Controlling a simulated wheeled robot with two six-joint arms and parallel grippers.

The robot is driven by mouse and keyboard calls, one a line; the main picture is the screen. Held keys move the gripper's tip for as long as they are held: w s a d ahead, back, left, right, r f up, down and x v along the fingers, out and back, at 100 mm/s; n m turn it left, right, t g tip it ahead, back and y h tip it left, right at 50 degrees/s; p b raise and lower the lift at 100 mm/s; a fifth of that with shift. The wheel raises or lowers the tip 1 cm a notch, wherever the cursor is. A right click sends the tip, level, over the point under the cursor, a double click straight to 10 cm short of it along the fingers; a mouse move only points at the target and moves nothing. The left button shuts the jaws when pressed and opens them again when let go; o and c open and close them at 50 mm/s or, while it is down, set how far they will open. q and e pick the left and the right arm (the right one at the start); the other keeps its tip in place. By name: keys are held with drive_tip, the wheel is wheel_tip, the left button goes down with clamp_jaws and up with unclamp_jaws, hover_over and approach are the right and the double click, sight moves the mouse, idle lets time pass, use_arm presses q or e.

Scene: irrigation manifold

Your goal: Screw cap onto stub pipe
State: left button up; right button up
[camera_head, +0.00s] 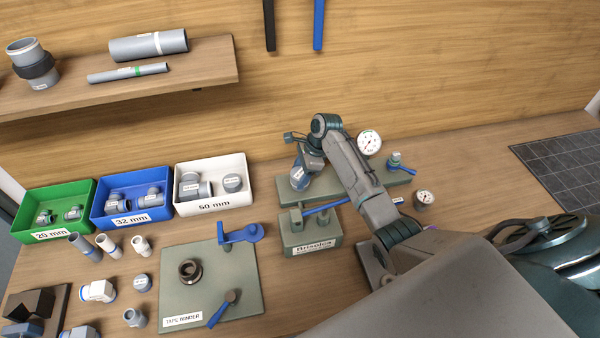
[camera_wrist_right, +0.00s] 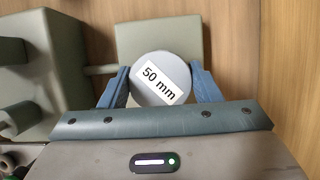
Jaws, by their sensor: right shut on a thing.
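My right gripper (camera_head: 303,172) is shut on a grey cap (camera_head: 299,181) above the left part of the green manifold base (camera_head: 345,189). In the right wrist view, the round cap (camera_wrist_right: 158,79) has a "50 mm" label facing the camera. The two blue fingers of the right gripper (camera_wrist_right: 160,88) are on either side of it. The stub pipe cannot be made out; the cap and gripper cover that area, and I cannot tell whether the cap touches it. My left gripper is not in view.
A "Brisolca" block (camera_head: 311,236) with a blue lever stands close in front. A pressure gauge (camera_head: 369,143) and a blue-handled valve (camera_head: 401,163) are to the right. Green, blue and white (camera_head: 213,199) fitting bins stand left. A tape binder board (camera_head: 195,255) lies in front of them.

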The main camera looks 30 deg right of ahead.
drive_tip(key=m+t, duration=0.1)
drive_tip(key=m, duration=0.2)
drive_tip(key=shift+m+h, duration=0.4)
drive_tip(key=shift+m+t, duration=0.3)
drive_tip(key=m, duration=0.2)
drive_tip(key=m+t+h, duration=0.1)
drive_tip(key=m, duration=0.1)
drive_tip(key=shift+m+h, duration=0.3)
drive_tip(key=o, duration=1.5)
drive_tip(key=shift+r, duration=0.1)
drive_tip(key=shift+r, duration=3.7)
